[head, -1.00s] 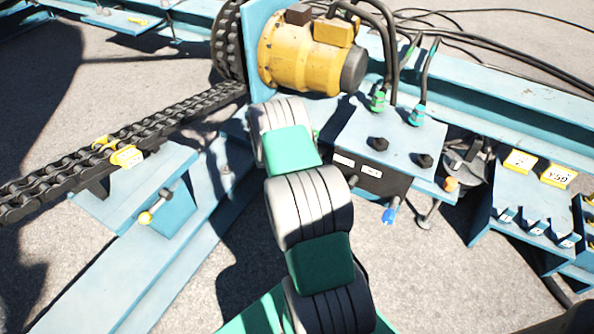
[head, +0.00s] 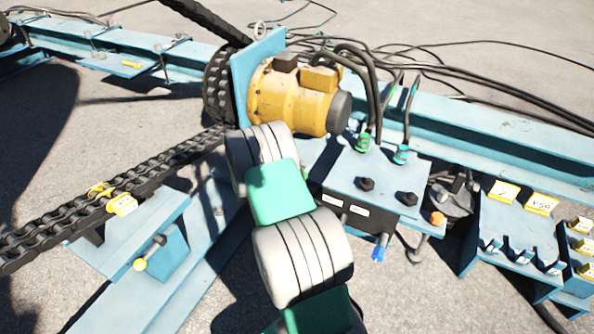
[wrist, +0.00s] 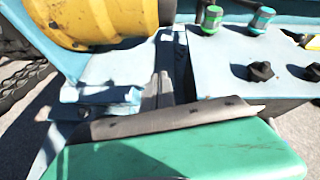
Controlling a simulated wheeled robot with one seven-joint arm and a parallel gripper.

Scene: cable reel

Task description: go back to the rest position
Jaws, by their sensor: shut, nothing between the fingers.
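My gripper (wrist: 163,88) shows in the wrist view as narrow grey fingers beyond a green part of my arm. The fingers are together with nothing between them. They point toward the gap between the yellow motor (wrist: 95,18) and the light-blue valve box (wrist: 235,70). I cannot tell how far they are from these. In the head view, my grey and green arm reaches up toward the yellow motor (head: 295,97), and its links hide the gripper there.
A black chain (head: 110,198) with yellow tags runs at left to the sprocket. The blue valve box (head: 372,185) with hoses stands right of my arm. A blue rack (head: 515,235) with yellow labels is at far right. Cables lie behind the beam. Open ground shows at upper left.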

